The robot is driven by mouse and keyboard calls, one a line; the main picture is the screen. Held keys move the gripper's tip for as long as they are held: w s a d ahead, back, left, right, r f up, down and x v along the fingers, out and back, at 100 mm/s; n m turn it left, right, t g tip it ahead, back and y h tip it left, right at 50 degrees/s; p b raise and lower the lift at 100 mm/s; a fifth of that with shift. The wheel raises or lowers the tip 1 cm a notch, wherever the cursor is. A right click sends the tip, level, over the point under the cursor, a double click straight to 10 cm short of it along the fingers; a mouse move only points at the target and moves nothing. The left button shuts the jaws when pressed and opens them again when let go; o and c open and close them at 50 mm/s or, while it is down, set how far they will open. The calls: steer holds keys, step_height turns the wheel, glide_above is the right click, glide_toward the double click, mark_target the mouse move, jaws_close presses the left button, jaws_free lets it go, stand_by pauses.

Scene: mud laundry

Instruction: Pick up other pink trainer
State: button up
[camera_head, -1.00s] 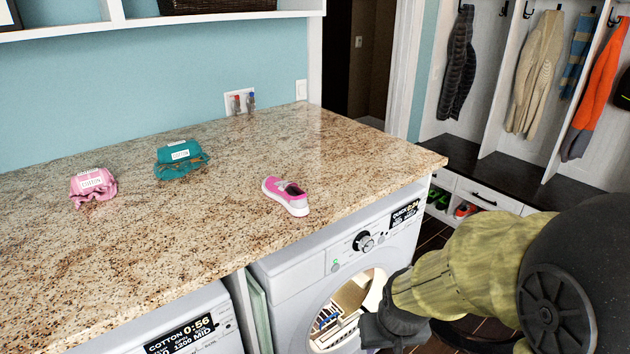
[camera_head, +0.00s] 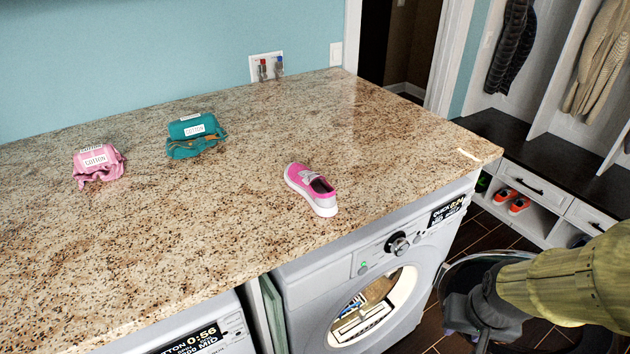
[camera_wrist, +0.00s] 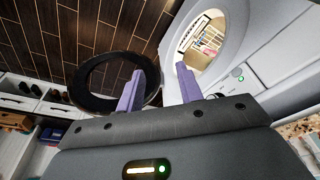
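A pink trainer (camera_head: 311,189) with a white sole and strap lies on the granite counter (camera_head: 230,230), above the washing machine with the open door. My gripper (camera_wrist: 158,88) shows in the wrist view with its two purple fingers apart and nothing between them. In the head view my arm is at the lower right, in front of the washing machine and below counter height, away from the trainer. The fingertips are mostly out of sight there. No second pink trainer shows in these frames.
A pink bundle (camera_head: 97,165) and a teal bundle (camera_head: 195,136), both labelled cotton, sit on the counter at left. The washing machine's round door (camera_wrist: 108,82) stands open. Orange shoes (camera_head: 511,201) sit in a cubby at right. The counter around the trainer is clear.

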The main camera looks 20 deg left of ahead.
steer(key=shift+o, duration=0.6)
steer(key=shift+s, duration=0.2)
steer(key=o, duration=0.4)
steer(key=shift+w+r, duration=0.1)
steer(key=shift+c, duration=0.2)
steer(key=shift+o, duration=0.8)
steer(key=w+a+t, duration=0.1)
steer(key=w+a+r+n, duration=0.1)
steer(key=w, duration=0.1)
steer(key=w+a+r+t+p, duration=0.1)
steer(key=shift+w+r+n+t, duration=0.15)
steer(key=shift+w+n+t, duration=0.1)
steer(key=shift+n+t, duration=0.05)
steer(key=w+a+r+n+t+y+p, duration=0.1)
steer(key=w+a+r+n+t+y, duration=0.1)
steer(key=a+r, duration=0.4)
steer(key=w+a+r+n+t+y+p, duration=0.1)
steer(key=a+r+n+y, duration=0.3)
steer(key=a, duration=1)
step_height(320, 180, up, 2)
steer(key=w+t+y, duration=0.1)
steer(key=y, duration=0.2)
steer(key=shift+w+a+r+t+p, duration=0.2)
steer(key=shift+w+a+t+p, duration=0.1)
steer(key=shift+w+t, duration=0.1)
steer(key=shift+p, duration=0.35)
